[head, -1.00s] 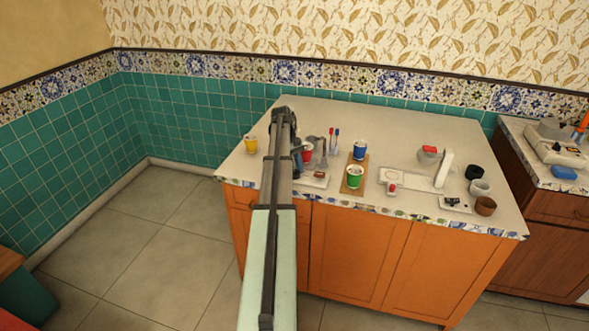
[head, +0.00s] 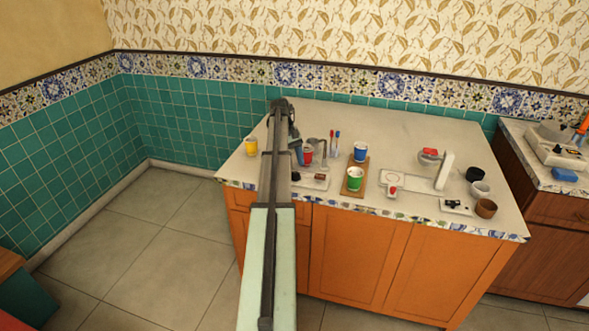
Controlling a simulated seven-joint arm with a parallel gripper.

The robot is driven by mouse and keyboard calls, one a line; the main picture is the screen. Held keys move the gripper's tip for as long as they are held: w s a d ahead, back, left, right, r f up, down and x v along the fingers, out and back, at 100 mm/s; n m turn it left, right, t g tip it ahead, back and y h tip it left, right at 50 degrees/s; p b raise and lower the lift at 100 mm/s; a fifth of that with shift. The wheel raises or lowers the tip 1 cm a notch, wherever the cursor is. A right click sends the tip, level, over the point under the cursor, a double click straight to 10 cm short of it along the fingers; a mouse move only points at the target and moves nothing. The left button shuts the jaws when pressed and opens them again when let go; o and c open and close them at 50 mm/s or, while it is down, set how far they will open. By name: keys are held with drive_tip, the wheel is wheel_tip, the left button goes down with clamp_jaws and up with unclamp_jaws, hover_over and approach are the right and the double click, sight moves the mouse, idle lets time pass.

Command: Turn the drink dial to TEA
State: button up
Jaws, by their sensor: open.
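No dial marked TEA can be made out at this size. A white tap-like machine (head: 442,172) stands on the right half of the counter, with a red-topped part at its left and a small white block with a red piece (head: 392,191) at its front. A small white plate with black parts (head: 455,205) lies in front of it; I cannot tell whether any of these is the dial. My gripper (head: 296,150) is open, mostly hidden behind my arm, over the left part of the counter near a red cup (head: 308,158). It appears to hold nothing.
A yellow cup (head: 251,146) stands at the left. Blue (head: 360,151) and green (head: 355,179) cups stand by a wooden board (head: 347,191). A metal tap-like piece (head: 321,147) is beside the red cup. Dark bowls (head: 486,208) sit at the right. The back of the counter (head: 410,125) is clear.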

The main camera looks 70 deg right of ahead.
drive_tip(key=v, duration=0.4)
drive_tip(key=shift+o, duration=0.2)
wheel_tip(320, 180, up, 7)
drive_tip(key=t+h, duration=0.3)
drive_tip(key=t, duration=0.1)
hover_over(296, 174)
wheel_tip(296, 174, down, 14)
drive_tip(key=shift+d+r, duration=0.1)
idle(0.3)
drive_tip(key=shift+c, duration=0.4)
